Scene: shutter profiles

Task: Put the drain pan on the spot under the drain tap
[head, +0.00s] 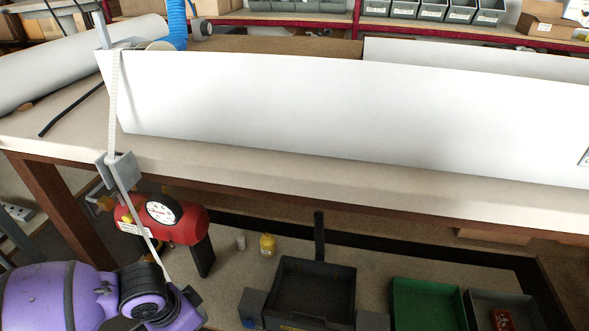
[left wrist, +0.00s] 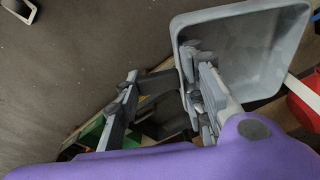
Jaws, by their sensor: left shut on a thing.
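A red tank (head: 188,222) with a round white gauge (head: 163,209) stands under the workbench. In the head view only my purple left wrist shows, at bottom left. My right gripper is not in view.
A black tray (head: 315,290), a green bin (head: 428,304) and a small yellow bottle (head: 267,244) stand on the lower shelf. A pale strap (head: 116,100) hangs before the tank. A bench leg (head: 62,205) is at left. A long white panel (head: 340,110) lies along the bench top.

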